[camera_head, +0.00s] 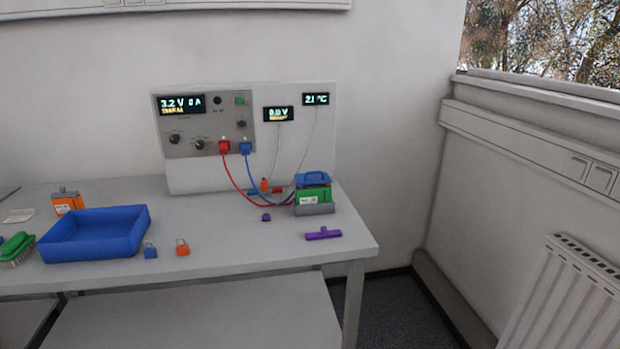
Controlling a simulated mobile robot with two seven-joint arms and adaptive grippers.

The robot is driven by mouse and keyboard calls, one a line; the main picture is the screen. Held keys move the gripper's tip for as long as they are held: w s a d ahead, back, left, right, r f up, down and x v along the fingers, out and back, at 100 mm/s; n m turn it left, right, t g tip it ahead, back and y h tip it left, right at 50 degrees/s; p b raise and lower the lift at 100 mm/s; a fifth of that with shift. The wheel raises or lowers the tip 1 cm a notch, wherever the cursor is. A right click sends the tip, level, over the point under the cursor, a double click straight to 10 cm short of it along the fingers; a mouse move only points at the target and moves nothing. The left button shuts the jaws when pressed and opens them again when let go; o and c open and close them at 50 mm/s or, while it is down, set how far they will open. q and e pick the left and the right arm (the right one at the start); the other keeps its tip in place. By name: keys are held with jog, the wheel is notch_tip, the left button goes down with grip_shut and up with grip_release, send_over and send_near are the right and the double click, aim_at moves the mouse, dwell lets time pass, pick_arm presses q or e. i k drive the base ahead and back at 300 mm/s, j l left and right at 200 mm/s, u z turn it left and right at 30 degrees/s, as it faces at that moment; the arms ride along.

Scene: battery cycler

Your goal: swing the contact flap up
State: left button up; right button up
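A small green unit (314,199) with a white label and a grey base stands near the right end of the table. A blue flap-like part (313,179) lies across its top and looks lowered; this may be the contact flap, but its hinge is too small to make out. A red cable (236,181) and a blue cable (260,184) run from the cycler panel (203,124) to the left side of this unit. Neither of my grippers is in view.
A blue tray (97,233), an orange-and-grey block (66,203) and a green brush (16,248) are at the left. A purple T-shaped piece (323,234) lies before the unit.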

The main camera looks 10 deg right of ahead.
aim_at(316, 176)
jog(key=i+l+u, duration=0.1)
jog(key=i+l, duration=0.15)
jog(key=i+l+u, duration=0.1)
jog(key=l, duration=0.3)
jog(key=i+l+u, duration=0.1)
jog(key=i+l, duration=0.2)
jog(key=i+l+u, duration=0.1)
jog(key=l, duration=0.35)
jog(key=i, duration=0.05)
